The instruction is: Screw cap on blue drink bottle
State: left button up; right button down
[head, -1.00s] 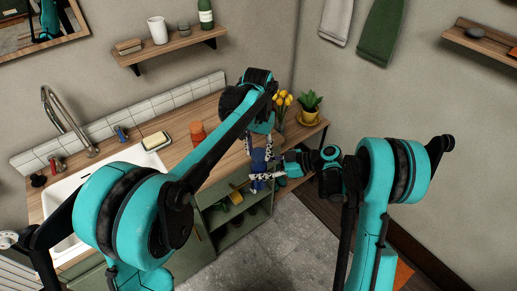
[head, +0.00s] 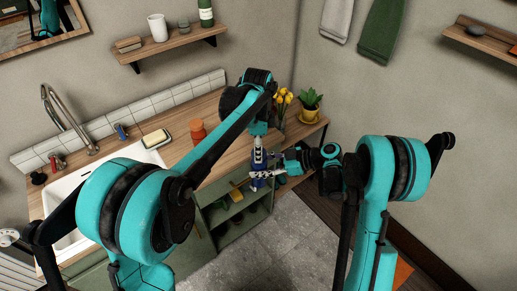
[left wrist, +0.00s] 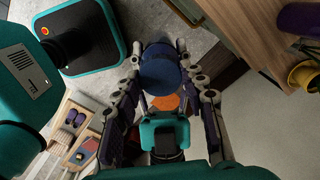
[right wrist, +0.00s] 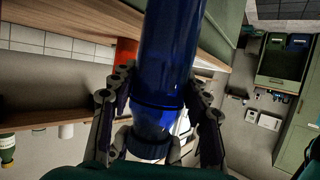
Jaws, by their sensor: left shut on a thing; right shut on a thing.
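The blue drink bottle (head: 258,161) stands upright in the head view, off the counter's front edge. My right gripper (head: 261,181) is shut on its body; the right wrist view shows the translucent blue body (right wrist: 168,60) between the fingers. That view is upside down, with a dark blue cap (right wrist: 148,147) at the bottle's neck end. My left gripper (head: 258,145) points down from above the bottle. In the left wrist view its fingers lie on both sides of the round blue cap (left wrist: 161,78). The thread contact is hidden, so I cannot tell how tightly the cap sits.
The wooden counter (head: 180,153) lies behind, with an orange jar (head: 197,132), a soap dish (head: 155,139) and a yellow-potted plant (head: 311,107). Yellow tulips (head: 282,98) are close behind my left gripper. A green open cabinet (head: 232,220) is below.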

pick_arm(q)
jog(key=m, duration=0.9)
jog(key=shift+w+m, duration=0.1)
jog(key=shift+m, duration=0.3)
jog(key=m, duration=0.4)
jog(key=shift+m, duration=0.4)
jog(key=m, duration=0.4)
jog(key=o, duration=0.7)
jog(key=shift+r, duration=2.2)
